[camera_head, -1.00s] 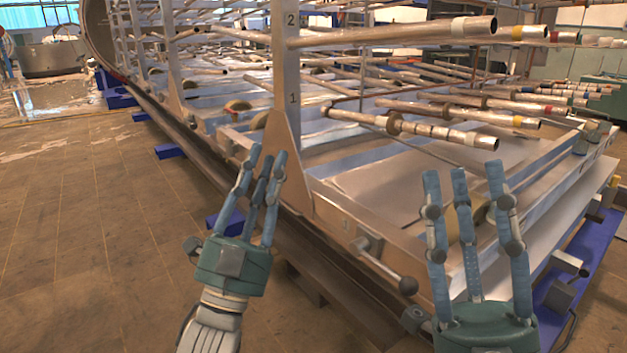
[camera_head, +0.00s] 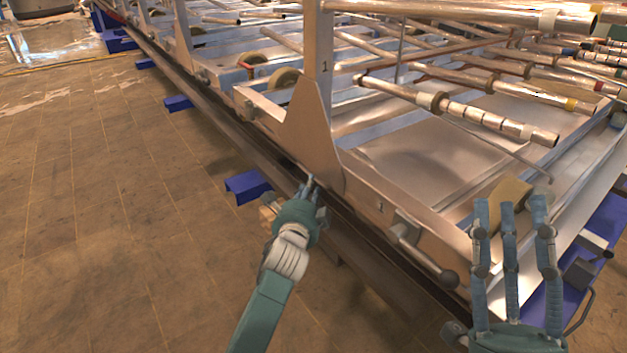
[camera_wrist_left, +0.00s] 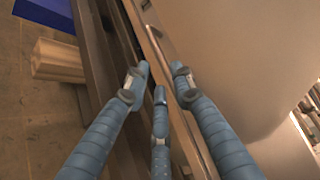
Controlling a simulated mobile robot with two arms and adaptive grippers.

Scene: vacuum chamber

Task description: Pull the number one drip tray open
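The drip tray (camera_head: 430,165) appears to be the flat, shiny metal pan low in the rack, beside the post marked 1. A small "1" is also on the side rail (camera_head: 372,205). A lever handle with a dark ball knob (camera_head: 425,257) sticks out from this rail. My left gripper (camera_head: 313,188) is at the foot of the post's triangular plate, left of the handle and apart from it. In the left wrist view its fingers (camera_wrist_left: 158,82) are spread and empty, above the rail edge. My right gripper (camera_head: 515,215) is open, fingers up, right of the knob.
Several metal pipes (camera_head: 470,115) stick out above the tray. The upright post (camera_head: 318,60) with its wide foot stands beside my left gripper. A yellowish roller (camera_head: 505,195) sits behind my right fingers. Blue supports (camera_head: 248,185) line the base.

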